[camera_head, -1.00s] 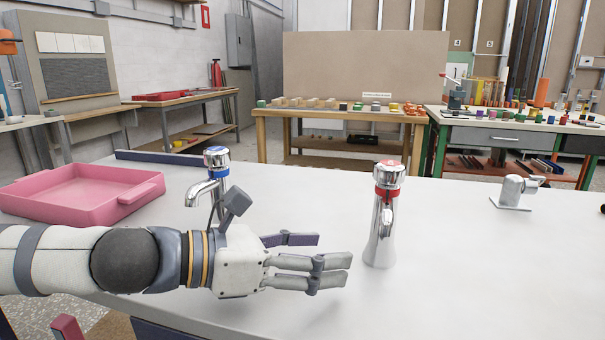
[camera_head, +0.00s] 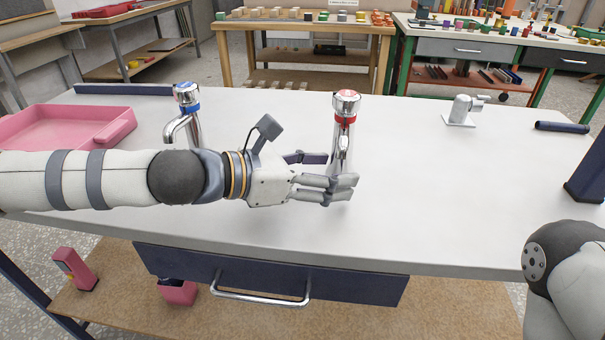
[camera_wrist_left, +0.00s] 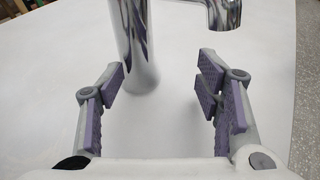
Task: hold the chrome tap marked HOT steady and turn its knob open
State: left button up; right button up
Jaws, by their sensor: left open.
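The chrome tap with a red band (camera_head: 345,112) stands upright on the grey-white table; I cannot read its marking. Its red and chrome knob (camera_head: 346,97) is on top. My left gripper (camera_head: 337,172) is open, with its fingers level with the lower tap body and partly hiding it. In the left wrist view, the tap's chrome column (camera_wrist_left: 134,45) stands ahead between the two open finger sides (camera_wrist_left: 162,85), apparently touching neither. The spout (camera_wrist_left: 224,12) shows above the right-hand finger. My right gripper is out of view; only part of that arm shows at lower right.
A second chrome tap with a blue band (camera_head: 187,112) stands behind my left forearm. A pink tray (camera_head: 120,130) is at far left. A small grey fixture (camera_head: 461,110) and a dark cylinder (camera_head: 562,127) are to the right. The table (camera_head: 450,200) right of the red-banded tap is clear.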

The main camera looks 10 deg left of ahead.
pick_arm(q)
jog(key=shift+x, duration=0.75)
grip_shut()
jog(key=c, duration=1.4)
grip_release()
jog(key=o, duration=1.6)
